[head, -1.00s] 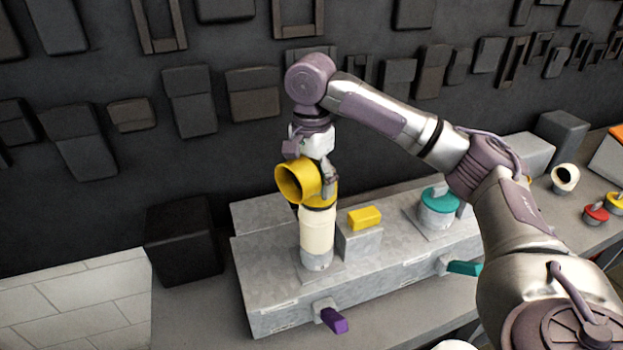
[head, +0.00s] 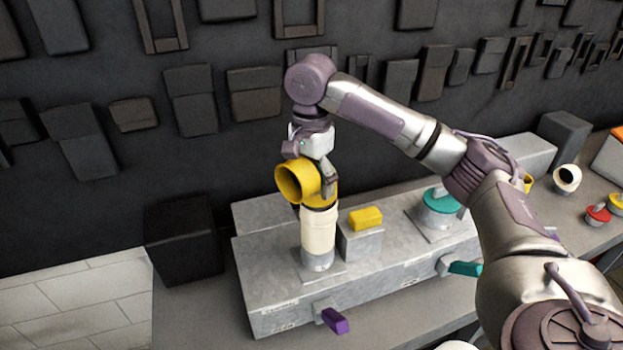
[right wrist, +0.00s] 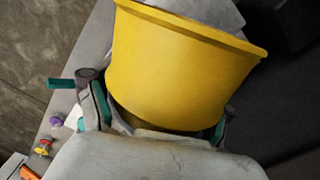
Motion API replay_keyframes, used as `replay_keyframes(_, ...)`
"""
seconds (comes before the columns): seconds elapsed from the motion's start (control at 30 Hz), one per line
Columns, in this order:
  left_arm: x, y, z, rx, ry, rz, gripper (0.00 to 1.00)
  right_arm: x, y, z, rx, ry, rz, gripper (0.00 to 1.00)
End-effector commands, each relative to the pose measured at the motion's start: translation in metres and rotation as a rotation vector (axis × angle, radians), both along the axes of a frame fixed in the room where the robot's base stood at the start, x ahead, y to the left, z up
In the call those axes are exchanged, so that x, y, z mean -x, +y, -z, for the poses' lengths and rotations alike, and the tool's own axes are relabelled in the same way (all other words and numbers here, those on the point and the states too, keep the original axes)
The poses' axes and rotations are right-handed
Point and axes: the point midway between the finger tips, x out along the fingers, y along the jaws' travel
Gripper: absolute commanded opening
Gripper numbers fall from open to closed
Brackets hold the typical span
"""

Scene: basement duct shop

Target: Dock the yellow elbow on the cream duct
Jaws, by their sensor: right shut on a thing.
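The yellow elbow (head: 295,181) sits at the top of the upright cream duct (head: 319,232), its open mouth facing left toward the camera. From here I cannot tell whether it is fully seated. The duct stands on a metal collar on the grey galvanized box (head: 290,299). My right gripper (head: 325,178) comes down from above and is shut on the elbow. In the right wrist view the elbow (right wrist: 180,70) fills the middle, with a finger on each side. My left gripper is not in view.
A yellow block (head: 365,217) on a small grey box stands just right of the duct. A teal-topped fitting (head: 440,201) is farther right. A purple handle (head: 335,321) and a teal handle (head: 465,268) stick out in front. A black box (head: 184,240) stands left.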

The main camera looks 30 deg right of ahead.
Motion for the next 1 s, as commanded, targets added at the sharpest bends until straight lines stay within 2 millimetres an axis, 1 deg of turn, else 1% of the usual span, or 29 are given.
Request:
replay_keyframes(0.23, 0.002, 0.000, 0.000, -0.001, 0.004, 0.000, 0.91, 0.000, 0.000, 0.001, 0.000, -0.002, 0.001, 0.16)
replay_keyframes(0.77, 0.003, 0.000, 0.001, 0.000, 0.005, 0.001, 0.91, 0.000, -0.001, 0.011, 0.001, -0.001, 0.001, 0.16)
replay_keyframes(0.8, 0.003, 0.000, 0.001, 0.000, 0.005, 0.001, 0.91, 0.000, -0.001, 0.012, 0.001, -0.001, 0.001, 0.83)
replay_keyframes(0.87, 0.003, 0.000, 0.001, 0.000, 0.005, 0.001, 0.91, 0.000, 0.000, 0.011, 0.001, -0.002, 0.001, 0.92)
replay_keyframes(1.0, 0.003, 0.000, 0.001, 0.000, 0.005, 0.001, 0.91, 0.000, 0.000, 0.011, 0.001, -0.001, 0.001, 0.92)
